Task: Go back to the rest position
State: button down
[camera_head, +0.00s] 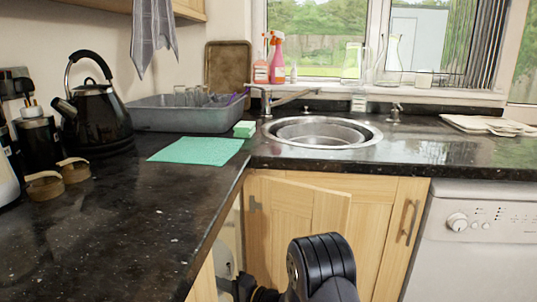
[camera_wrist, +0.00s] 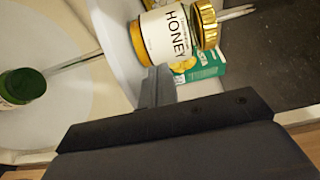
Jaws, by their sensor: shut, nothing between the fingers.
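In the wrist view, my gripper (camera_wrist: 155,88) is shut, with nothing between its fingers. Just beyond its tip lies a honey jar (camera_wrist: 165,37) with a gold lid, tilted in the picture. A green box (camera_wrist: 207,68) is beside the jar. A jar with a dark green lid (camera_wrist: 24,86) is at the left, apart from the gripper. They are around a pale round shelf (camera_wrist: 75,105). In the head view, my arm reaches low towards the gap beside the wooden cabinet door (camera_head: 310,215); my gripper cannot be made out clearly there.
The dark counter (camera_head: 105,225) edge runs close to the left of my arm. The cabinet door stands partly open. A white dishwasher (camera_head: 480,235) is at the right. A kettle (camera_head: 95,115), dish rack (camera_head: 180,117), green cloth (camera_head: 195,150) and sink (camera_head: 315,131) are on the counter.

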jog(key=b+v, duration=0.2)
jog(key=v, duration=0.7)
jog(key=shift+d+b, duration=0.35)
jog(key=shift+b, duration=0.05)
